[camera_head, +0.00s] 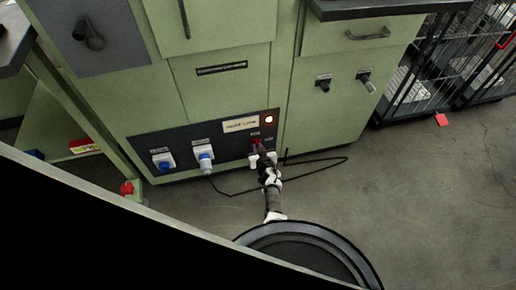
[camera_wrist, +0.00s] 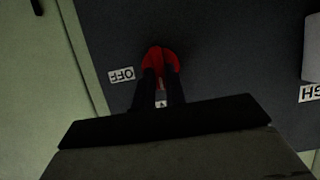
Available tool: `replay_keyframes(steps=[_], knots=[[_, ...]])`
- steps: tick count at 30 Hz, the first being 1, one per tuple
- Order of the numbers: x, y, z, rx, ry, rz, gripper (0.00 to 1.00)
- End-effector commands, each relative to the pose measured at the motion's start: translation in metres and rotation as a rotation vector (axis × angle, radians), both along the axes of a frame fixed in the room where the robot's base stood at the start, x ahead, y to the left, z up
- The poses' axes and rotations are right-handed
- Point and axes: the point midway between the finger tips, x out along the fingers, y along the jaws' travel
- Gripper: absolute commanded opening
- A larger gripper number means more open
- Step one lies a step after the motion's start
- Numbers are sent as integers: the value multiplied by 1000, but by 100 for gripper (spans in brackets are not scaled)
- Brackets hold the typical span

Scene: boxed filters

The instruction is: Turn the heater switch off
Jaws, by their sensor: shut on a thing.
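A red switch knob (camera_wrist: 160,57) sits on a dark panel and fills the space between my fingertips in the wrist view. It also shows small at the panel's lower right in the head view (camera_head: 256,142). My gripper (camera_wrist: 161,72) is shut on the knob, one dark finger on each side, partly hiding it. In the head view my gripper (camera_head: 259,149) reaches the panel low down. A white label reading OFF (camera_wrist: 121,75) is left of the knob in the wrist view. An orange-white indicator lamp (camera_head: 269,119) glows above the switch.
A black cable (camera_head: 316,160) lies looped on the floor. Green cabinets stand around the panel. A wire cage (camera_head: 418,85) is at the right, with a red item (camera_head: 441,119) on the floor. Floor at right is mostly clear.

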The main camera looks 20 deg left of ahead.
Motion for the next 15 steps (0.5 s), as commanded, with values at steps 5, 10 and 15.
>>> replay_keyframes(steps=[5, 10, 15], knots=[[1, -1, 1, 37, 27, -2, 0], [2, -2, 2, 115, 80, -1, 0], [3, -5, 1, 233, 160, -1, 0]])
